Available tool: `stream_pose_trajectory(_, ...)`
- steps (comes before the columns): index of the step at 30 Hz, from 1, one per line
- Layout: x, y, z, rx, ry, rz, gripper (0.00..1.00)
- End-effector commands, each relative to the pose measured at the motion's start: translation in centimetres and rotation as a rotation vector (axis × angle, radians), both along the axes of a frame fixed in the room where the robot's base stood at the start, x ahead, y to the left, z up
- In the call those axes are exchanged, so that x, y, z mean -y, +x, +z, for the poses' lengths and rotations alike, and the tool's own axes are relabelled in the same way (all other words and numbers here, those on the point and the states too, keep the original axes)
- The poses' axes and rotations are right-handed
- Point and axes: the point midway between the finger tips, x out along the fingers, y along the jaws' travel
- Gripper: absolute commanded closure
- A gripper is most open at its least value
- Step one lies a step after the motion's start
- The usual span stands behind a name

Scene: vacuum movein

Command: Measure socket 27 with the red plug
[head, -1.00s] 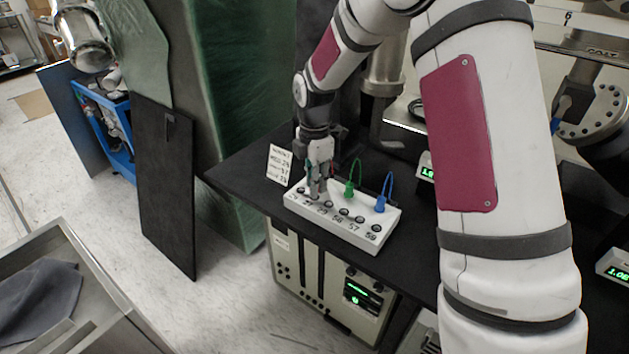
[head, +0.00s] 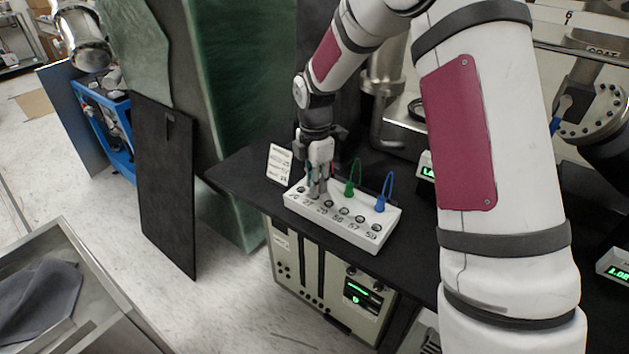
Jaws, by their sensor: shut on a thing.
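I cannot tell whether the plug's tip is in a socket. The green plug (head: 349,189) and the blue plug (head: 380,204) stand upright at the block's back edge, with looped leads.
A white note card (head: 279,164) stands left of the block on the black bench (head: 238,180). A beige instrument (head: 318,285) with a green display sits below. My large arm link fills the right. Metal chamber pipes stand behind the block.

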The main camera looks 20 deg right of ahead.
Motion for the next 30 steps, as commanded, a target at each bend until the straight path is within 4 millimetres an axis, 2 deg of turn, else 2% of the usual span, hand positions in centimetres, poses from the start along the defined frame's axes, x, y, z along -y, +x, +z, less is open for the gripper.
stream_pose_trajectory(30,0.0,0.0,-1.4,-0.001,0.0,0.0,1.0)
